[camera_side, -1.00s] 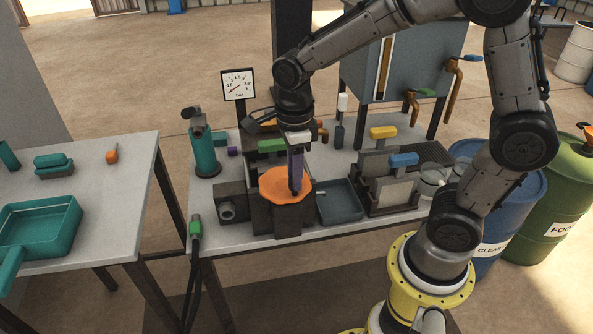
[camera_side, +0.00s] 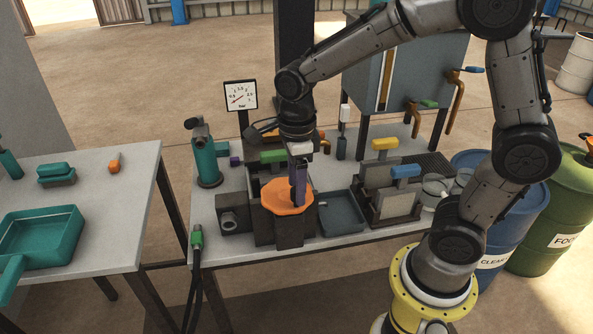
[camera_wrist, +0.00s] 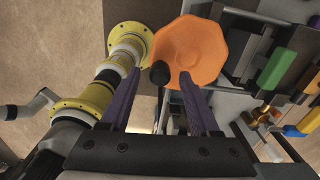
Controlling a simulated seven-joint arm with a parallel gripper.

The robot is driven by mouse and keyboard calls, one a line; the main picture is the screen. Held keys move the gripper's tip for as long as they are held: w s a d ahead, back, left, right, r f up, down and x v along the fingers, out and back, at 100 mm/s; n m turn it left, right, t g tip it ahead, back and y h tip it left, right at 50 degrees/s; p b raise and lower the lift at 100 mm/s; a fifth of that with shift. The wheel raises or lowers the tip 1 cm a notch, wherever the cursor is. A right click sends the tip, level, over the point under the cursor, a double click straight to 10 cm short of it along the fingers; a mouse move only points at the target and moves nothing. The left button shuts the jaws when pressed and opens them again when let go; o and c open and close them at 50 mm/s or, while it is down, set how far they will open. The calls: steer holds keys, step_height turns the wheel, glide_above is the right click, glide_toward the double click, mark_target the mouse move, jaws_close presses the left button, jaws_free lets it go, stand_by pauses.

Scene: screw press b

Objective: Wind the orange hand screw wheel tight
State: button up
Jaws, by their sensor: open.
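The orange hand screw wheel (camera_side: 280,194) is an eight-sided disc on top of a dark press block on the bench. It also fills the upper middle of the wrist view (camera_wrist: 203,52). A black knob (camera_wrist: 160,75) stands at the wheel's edge. My gripper (camera_side: 299,203) points down over the right part of the wheel. In the wrist view, its two purple fingers stand apart, one on each side of the knob, with gaps showing. Whether either finger touches the knob or wheel is not clear. The fingers partly hide the wheel in the side view.
A dial gauge (camera_side: 240,96) stands behind the press. A teal bottle-shaped device (camera_side: 207,160) is to its left, and a dark tray (camera_side: 341,213) is close on its right. A clamp-like stand with yellow and blue handles (camera_side: 392,196) is further right.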

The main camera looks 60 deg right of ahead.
step_height(320, 180, up, 14)
steer(key=shift+f, duration=0.15)
stand_by(0.3)
steer(key=s+d+r+n+t, duration=0.25)
steer(key=s+n, duration=0.25)
steer(key=s, duration=0.4)
steer(key=s+f+n+t, duration=0.1)
steer(key=s+f+n, duration=0.1)
steer(key=n, duration=0.8)
steer(key=s+f+n+t, duration=0.2)
steer(key=s+f+n, duration=0.1)
steer(key=n, duration=0.8)
steer(key=shift+s+f, duration=0.25)
steer(key=shift+f, duration=0.55)
